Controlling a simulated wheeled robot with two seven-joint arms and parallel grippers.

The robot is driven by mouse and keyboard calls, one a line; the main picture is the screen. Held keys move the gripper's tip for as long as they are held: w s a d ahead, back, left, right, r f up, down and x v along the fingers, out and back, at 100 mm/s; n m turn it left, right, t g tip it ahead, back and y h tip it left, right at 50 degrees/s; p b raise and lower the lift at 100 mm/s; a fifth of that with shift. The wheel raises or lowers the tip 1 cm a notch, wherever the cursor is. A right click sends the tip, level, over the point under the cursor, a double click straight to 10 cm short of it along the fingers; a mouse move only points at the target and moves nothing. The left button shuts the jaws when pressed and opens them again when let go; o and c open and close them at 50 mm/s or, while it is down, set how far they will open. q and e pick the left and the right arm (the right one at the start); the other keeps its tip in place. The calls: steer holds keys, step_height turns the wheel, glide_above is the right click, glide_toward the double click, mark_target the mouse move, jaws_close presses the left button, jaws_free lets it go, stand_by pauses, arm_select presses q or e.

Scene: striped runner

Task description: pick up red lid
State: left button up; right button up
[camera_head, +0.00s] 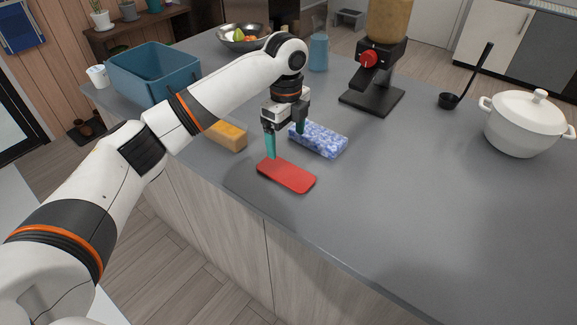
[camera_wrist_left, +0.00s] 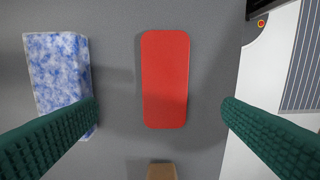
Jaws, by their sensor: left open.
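The red lid (camera_head: 287,175) lies flat on the grey countertop near its front edge. It is a rounded rectangle, and in the left wrist view the red lid (camera_wrist_left: 166,79) sits between the two fingers, ahead of them. My left gripper (camera_head: 285,142) is open and empty, pointing down above the counter just behind the lid. Its green fingers also show at both sides of the left wrist view (camera_wrist_left: 160,125). No contact with the lid shows. My right gripper is in neither view.
A blue-and-white patterned block (camera_head: 319,140) lies close behind the lid, and a yellow-orange block (camera_head: 226,135) is to its left. A blue bin (camera_head: 153,73), a dispenser (camera_head: 372,97), a ladle (camera_head: 450,100) and a white pot (camera_head: 520,130) stand farther off. The counter right of the lid is clear.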

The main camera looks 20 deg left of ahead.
mark_target(286, 172)
arm_select(q)
steer(key=f, duration=0.3)
steer(key=shift+s+f, duration=0.25)
steer(key=shift+s, duration=0.1)
steer(key=shift+w+f+p, duration=0.1)
steer(key=shift+f+p, duration=0.3)
steer(key=shift+f, duration=0.25)
steer(key=f, duration=0.1)
steer(key=f+p, duration=0.1)
steer(key=f, duration=0.1)
steer(key=shift+s+f, duration=0.2)
steer(key=shift+f, duration=0.55)
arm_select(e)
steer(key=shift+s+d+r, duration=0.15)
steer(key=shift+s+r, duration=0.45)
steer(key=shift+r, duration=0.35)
